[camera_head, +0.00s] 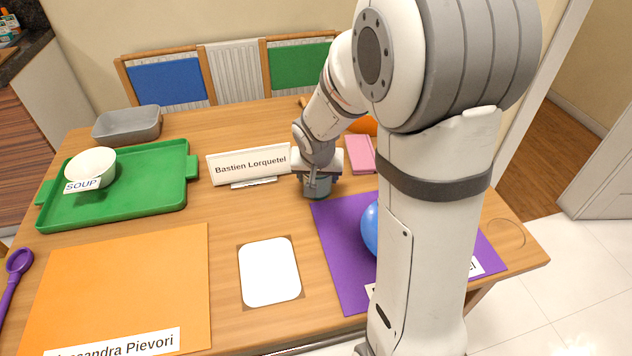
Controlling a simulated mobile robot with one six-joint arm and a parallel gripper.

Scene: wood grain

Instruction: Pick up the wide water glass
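A short, wide grey-green vessel (322,187), which looks like the water glass, stands on the wooden table just right of the name sign. My gripper (318,182) points down at it, with its fingers at the vessel and overlapping it in view. The gripper hides much of the vessel's upper part. I cannot tell whether the fingers are closed on it or only around it.
The name sign (250,165) stands close left of my gripper, and a pink item (360,154) lies to the right. A purple mat (345,240) with a blue ball (369,230) is in front. A green tray (130,205) holds a white bowl (91,163).

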